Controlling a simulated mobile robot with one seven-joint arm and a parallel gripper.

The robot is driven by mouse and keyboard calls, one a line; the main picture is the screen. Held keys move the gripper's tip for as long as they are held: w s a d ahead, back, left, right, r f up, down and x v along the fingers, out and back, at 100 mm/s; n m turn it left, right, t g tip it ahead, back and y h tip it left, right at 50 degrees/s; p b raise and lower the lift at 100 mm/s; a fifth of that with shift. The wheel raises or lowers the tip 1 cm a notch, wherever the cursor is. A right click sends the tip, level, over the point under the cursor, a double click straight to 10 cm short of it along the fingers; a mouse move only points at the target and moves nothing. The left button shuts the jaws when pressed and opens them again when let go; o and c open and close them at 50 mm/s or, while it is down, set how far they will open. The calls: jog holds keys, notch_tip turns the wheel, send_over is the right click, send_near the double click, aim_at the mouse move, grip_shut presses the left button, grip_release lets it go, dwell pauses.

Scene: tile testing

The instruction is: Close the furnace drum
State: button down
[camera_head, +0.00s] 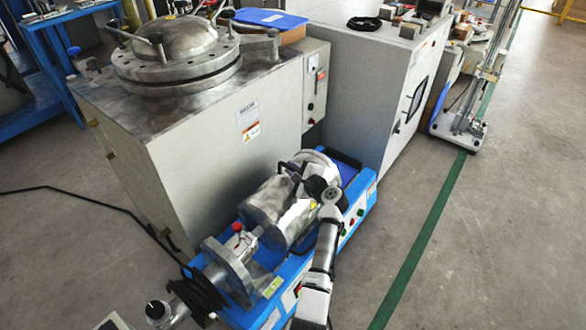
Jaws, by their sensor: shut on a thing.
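The furnace drum (266,205) is a silver metal cylinder lying on its side on a blue machine base (262,312). A bright, jagged patch shows on its front side, and I cannot tell how its cover sits. My gripper (308,184) is at the drum's upper right end, shut on a dark part there that looks like the drum's handle or latch. My gripper and wrist hide much of this end, so the exact contact is unclear. My arm comes up from the bottom of the view, in front of the drum.
A large grey cabinet (205,150) with a round bolted metal lid (178,60) stands close behind the drum. A second cabinet (365,85) stands further back right. A black cable (75,193) crosses the left floor. Clear floor with a green line (430,230) lies to the right.

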jog(key=shift+s+a+f, duration=0.1)
jog(key=shift+s+a, duration=0.15)
jog(key=shift+a, duration=0.1)
jog(key=shift+s, duration=0.1)
jog(key=c, duration=1.4)
grip_release()
jog(key=shift+a, duration=0.1)
jog(key=shift+d, duration=0.2)
